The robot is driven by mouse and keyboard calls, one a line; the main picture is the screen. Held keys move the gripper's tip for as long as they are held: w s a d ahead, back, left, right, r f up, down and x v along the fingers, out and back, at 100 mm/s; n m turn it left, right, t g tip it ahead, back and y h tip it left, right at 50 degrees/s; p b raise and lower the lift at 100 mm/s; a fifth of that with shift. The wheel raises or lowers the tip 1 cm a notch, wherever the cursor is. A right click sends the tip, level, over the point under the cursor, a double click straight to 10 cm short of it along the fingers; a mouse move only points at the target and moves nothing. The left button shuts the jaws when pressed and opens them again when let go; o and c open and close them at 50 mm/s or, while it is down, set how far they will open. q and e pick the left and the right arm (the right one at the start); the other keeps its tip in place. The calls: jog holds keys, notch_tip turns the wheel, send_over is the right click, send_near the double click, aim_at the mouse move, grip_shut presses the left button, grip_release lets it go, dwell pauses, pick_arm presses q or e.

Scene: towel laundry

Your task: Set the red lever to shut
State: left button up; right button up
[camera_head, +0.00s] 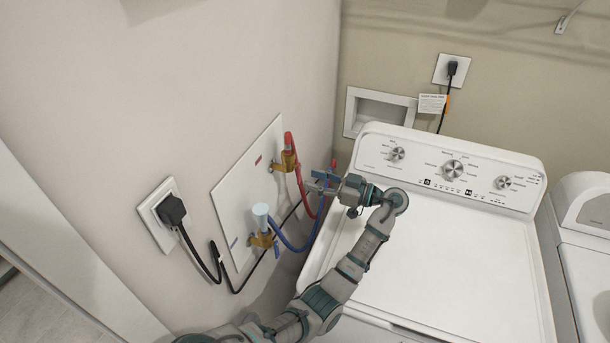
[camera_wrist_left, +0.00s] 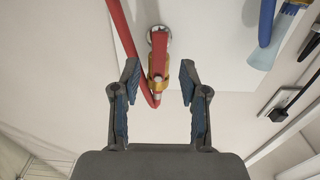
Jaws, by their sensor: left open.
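The red lever (camera_head: 289,142) sits on a brass valve (camera_head: 286,163) at the upper part of a white wall panel (camera_head: 232,197). A red hose (camera_head: 303,190) hangs from the valve. In the left wrist view, the red lever (camera_wrist_left: 160,48) lies lengthwise in line with the gap between my fingers, with the brass body (camera_wrist_left: 158,70) below it. My left gripper (camera_head: 318,182) is open, in front of the panel and to the right of the valve. Its two fingers (camera_wrist_left: 160,83) flank the valve in the picture; I see no clear contact. My right gripper is out of view.
A pale blue lever (camera_head: 262,211) on a second brass valve, with a blue hose (camera_head: 292,245), is lower on the panel. An outlet with a black plug (camera_head: 172,210) is at the left.

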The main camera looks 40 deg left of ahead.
aim_at(300, 176)
pick_arm(q)
jog(key=x, duration=0.4)
jog(key=shift+w+f, duration=0.1)
jog(key=shift+w, duration=0.05)
jog(key=shift+a+f, duration=0.1)
jog(key=shift+a, duration=0.3)
jog(key=shift+d, duration=0.2)
jog(key=shift+c, duration=0.3)
jog(key=shift+d, duration=0.3)
grip_shut()
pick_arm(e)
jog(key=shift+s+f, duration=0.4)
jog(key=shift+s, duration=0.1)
